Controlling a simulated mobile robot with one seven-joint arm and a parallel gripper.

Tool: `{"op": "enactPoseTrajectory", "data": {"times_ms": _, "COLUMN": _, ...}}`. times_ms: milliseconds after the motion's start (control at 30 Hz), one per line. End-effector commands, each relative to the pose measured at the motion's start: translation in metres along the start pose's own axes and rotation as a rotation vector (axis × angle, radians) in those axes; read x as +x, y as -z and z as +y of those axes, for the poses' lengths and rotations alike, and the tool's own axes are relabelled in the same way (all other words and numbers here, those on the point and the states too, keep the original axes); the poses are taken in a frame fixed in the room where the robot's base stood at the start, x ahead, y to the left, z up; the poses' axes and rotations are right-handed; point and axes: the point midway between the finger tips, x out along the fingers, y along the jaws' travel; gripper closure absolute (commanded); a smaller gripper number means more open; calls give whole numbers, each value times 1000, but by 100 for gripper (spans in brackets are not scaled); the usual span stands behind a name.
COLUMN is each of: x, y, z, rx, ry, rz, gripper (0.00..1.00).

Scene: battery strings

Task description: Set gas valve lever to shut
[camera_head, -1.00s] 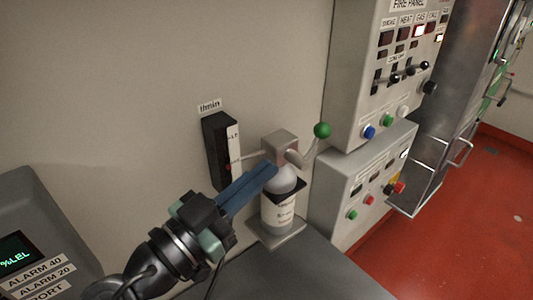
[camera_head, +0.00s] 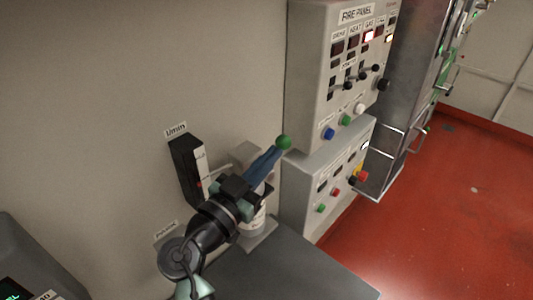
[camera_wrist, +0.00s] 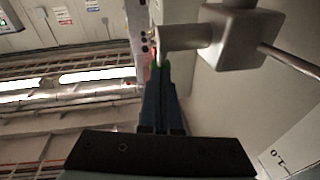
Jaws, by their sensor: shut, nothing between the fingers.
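The gas valve lever ends in a green ball knob (camera_head: 284,142), in front of the wall between the flow meter and the panels. The valve body (camera_head: 245,152) is a grey block above a white gas bottle (camera_head: 258,217), mostly hidden behind my gripper. My gripper (camera_head: 280,150) is shut and empty, its blue fingers pointing up and right with the tips at the green knob. In the wrist view the shut fingers (camera_wrist: 162,68) point up beside the grey valve block (camera_wrist: 230,38); a little green shows at the tips. I cannot tell whether they touch the knob.
A black flow meter (camera_head: 187,170) is on the wall left of the valve. The fire panel (camera_head: 310,70) and a lower button box (camera_head: 300,200) stand close on the right. A grey bench top (camera_head: 290,270) lies below. Red floor is open at the far right.

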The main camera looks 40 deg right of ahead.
Motion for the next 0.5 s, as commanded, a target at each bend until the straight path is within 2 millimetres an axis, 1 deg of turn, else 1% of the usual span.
{"op": "enactPoseTrajectory", "data": {"times_ms": 267, "x": 0, "y": 1, "z": 0, "rx": 2, "ry": -1, "rz": -7, "gripper": 100}}
{"op": "enactPoseTrajectory", "data": {"times_ms": 500, "x": 2, "y": 1, "z": 0, "rx": 9, "ry": -7, "rz": -54, "gripper": 100}}
